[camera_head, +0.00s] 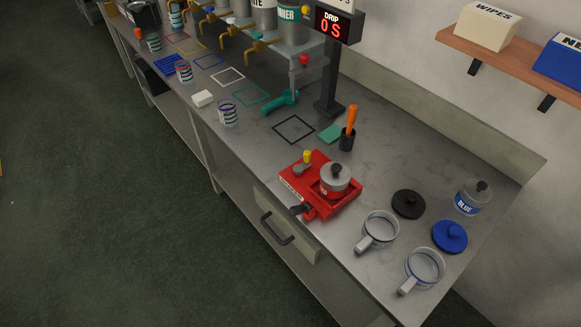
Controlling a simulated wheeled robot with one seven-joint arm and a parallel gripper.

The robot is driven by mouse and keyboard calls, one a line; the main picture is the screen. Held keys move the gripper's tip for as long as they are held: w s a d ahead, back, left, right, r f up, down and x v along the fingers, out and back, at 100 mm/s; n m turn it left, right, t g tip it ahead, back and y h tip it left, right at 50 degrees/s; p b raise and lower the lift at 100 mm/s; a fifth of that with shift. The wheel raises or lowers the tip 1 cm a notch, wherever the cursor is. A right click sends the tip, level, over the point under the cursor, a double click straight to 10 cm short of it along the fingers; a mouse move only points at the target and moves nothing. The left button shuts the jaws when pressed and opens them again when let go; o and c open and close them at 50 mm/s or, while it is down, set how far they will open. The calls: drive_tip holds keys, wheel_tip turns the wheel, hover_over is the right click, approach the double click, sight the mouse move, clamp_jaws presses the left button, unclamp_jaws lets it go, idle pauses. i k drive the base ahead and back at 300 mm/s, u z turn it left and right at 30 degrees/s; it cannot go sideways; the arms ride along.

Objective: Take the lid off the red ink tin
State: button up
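The red ink tin (332,190) stands upright in a red tray-like fixture (318,207) on the steel bench. Its grey lid (336,172) with a dark knob on top sits on the tin. The front of the tin is partly hidden by the fixture's edge. My gripper is not in view.
A drawer (290,226) is below. Bare bench lies behind right.

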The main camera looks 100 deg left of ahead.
sight(333, 173)
drive_tip(key=u, duration=4.3)
drive_tip(key=i, duration=1.65)
